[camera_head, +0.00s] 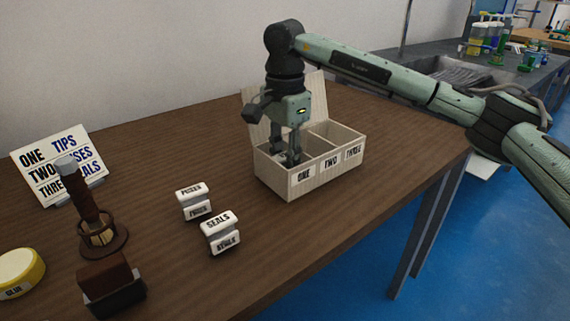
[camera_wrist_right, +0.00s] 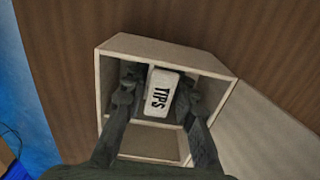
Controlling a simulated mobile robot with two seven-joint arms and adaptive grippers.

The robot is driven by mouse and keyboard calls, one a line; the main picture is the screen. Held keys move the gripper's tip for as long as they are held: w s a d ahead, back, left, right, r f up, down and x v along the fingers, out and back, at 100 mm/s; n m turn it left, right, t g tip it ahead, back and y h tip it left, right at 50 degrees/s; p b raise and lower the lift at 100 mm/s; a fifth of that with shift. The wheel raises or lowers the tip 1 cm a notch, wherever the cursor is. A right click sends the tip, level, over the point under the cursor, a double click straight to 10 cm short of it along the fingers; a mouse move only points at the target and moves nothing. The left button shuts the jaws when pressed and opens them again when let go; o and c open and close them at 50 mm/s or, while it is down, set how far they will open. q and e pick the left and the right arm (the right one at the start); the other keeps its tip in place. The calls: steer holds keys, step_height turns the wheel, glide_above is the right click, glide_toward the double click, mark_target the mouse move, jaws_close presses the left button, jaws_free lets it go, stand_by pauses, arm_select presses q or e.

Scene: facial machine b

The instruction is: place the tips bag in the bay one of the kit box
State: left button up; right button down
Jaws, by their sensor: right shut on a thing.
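The kit box (camera_head: 279,180) stands open on the table, its lid raised at the back and its front labelled ONE, TWO and THREE. My right gripper (camera_head: 291,157) points down into the left bay, above the label ONE. In the right wrist view, the white tips bag (camera_wrist_right: 160,94), lettered TIPS, is between its fingers, inside the end bay of the box (camera_wrist_right: 165,48). The gripper is shut on it. Whether the bag touches the bay floor cannot be told. The bag is hidden in the head view. My left gripper is not in view.
A white bag marked FUSES (camera_head: 194,201) and one marked SEALS (camera_head: 220,232) stand left of the box. A sign (camera_head: 60,165), a brown stand (camera_head: 97,222), a dark block (camera_head: 112,284) and a yellow glue tub (camera_head: 20,272) are farther left. The table's right edge is near the box.

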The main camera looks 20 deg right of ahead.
mark_target(285, 155)
steer(key=c, duration=1.2)
jaws_free()
step_height(285, 155, up, 12)
steer(key=shift+r, duration=0.15)
